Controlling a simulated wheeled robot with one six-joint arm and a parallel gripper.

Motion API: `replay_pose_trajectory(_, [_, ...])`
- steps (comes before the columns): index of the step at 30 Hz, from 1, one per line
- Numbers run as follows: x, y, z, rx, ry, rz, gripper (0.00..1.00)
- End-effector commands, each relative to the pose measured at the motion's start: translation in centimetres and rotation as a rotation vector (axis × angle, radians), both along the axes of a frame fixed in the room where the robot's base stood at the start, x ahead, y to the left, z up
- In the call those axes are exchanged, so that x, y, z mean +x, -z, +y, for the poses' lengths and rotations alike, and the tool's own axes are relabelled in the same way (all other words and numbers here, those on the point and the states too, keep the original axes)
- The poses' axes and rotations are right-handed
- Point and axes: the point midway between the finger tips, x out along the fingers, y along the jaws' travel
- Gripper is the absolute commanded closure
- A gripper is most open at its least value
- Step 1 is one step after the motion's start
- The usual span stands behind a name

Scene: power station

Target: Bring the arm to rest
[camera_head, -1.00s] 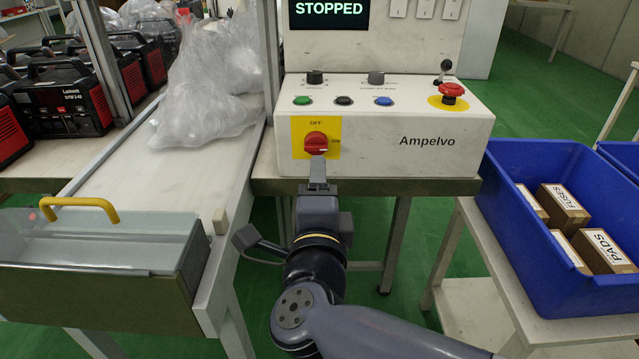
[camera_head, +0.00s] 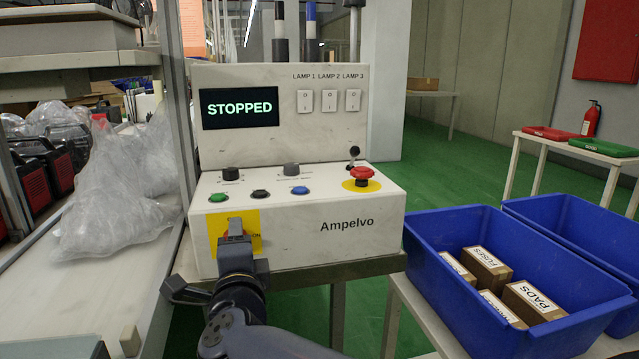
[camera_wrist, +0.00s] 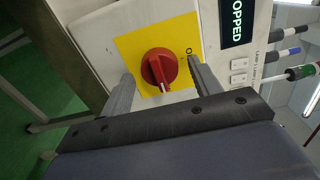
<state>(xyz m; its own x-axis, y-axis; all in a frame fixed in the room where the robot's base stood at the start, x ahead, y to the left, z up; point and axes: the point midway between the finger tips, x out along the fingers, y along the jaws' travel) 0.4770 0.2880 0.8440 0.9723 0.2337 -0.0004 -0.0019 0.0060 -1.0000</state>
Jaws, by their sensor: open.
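My gripper (camera_head: 236,236) is in front of the yellow plate (camera_head: 251,220) on the white Ampelvo control box (camera_head: 348,205). In the wrist view my gripper (camera_wrist: 161,70) is open. Its fingers stand to either side of the red rotary knob (camera_wrist: 158,66), with a visible gap at each side and nothing held. The knob's white mark points to the lower edge of the wrist view. In the head view the gripper hides most of the knob. The screen (camera_head: 239,107) reads STOPPED.
A red mushroom button (camera_head: 362,174) and several smaller controls sit on the box top. A blue bin (camera_head: 440,232) with labelled cartons stands at right. Clear plastic bags (camera_head: 125,190) lie on the left bench. Green floor (camera_head: 425,165) is open behind.

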Motion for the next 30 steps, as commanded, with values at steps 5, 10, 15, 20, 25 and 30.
replay_pose_trajectory(5, [-0.1, -0.1, 0.0, -0.006, 0.0, -0.001, 0.4])
replay_pose_trajectory(10, [-0.2, -0.1, 0.0, -0.004, -0.001, -0.001, 0.4])
replay_pose_trajectory(15, [-1.6, -0.3, -0.3, 0.009, -0.002, 0.002, 0.4])
replay_pose_trajectory(20, [-4.4, -0.4, -0.9, 0.009, -0.005, 0.002, 0.4])
replay_pose_trajectory(25, [-7.5, -0.4, -1.6, 0.009, -0.005, 0.002, 0.4])
replay_pose_trajectory(30, [-9.9, -0.3, -2.3, 0.01, -0.004, 0.002, 0.4])
